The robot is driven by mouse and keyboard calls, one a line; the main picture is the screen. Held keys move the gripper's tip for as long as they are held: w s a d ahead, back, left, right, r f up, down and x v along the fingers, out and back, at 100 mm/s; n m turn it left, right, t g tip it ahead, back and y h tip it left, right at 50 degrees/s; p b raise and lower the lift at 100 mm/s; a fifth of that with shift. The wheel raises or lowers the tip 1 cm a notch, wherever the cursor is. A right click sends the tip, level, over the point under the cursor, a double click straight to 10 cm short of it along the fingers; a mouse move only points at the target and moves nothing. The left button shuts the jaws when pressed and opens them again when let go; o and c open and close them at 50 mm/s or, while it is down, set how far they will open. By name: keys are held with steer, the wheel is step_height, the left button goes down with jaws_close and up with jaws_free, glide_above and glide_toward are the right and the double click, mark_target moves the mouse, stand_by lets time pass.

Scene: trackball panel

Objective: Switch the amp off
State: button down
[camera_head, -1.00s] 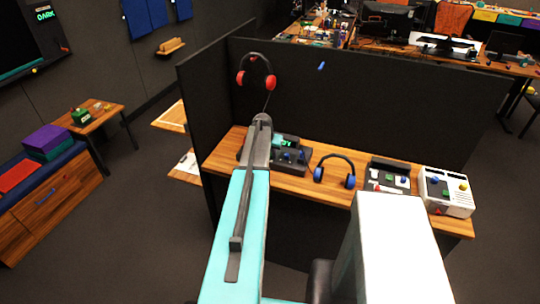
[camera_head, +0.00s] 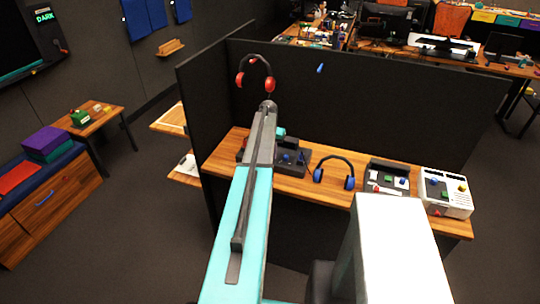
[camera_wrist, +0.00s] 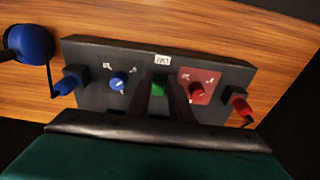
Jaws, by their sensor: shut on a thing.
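The amp is a dark panel box on the wooden desk, at the middle in the head view (camera_head: 296,161) and across the wrist view (camera_wrist: 98,99). The wrist view shows a small green switch (camera_wrist: 159,84) at its middle, below a white label (camera_wrist: 162,59) too small to read. A blue knob (camera_wrist: 119,82) is to its left; a red knob (camera_wrist: 197,89) on a red plate is to its right. My gripper (camera_wrist: 161,94) has its dark fingers on both sides of the green switch, shut on it. The switch's lower part is hidden.
A blue plug (camera_wrist: 70,80) and a red plug (camera_wrist: 239,103) sit at the amp's ends. Blue headphones (camera_head: 335,172) and two control boxes (camera_head: 388,177) (camera_head: 445,192) stand to the right. Red headphones (camera_head: 255,72) hang on the dark partition (camera_head: 380,95) behind.

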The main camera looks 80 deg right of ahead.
steer(key=shift+w+d+r+y, duration=0.1)
steer(key=shift+w+d+y, duration=0.1)
steer(key=shift+y, duration=0.1)
steer(key=c, duration=1.6)
jaws_free()
steer(key=shift+a, duration=0.1)
steer(key=shift+s, duration=0.1)
steer(key=shift+a+r+b, duration=0.2)
steer(key=shift+r+b, duration=1.1)
steer(key=shift+r, duration=2.15)
steer(key=shift+a+r+b, duration=0.2)
steer(key=shift+r+b, duration=1.1)
steer(key=shift+r, duration=2.15)
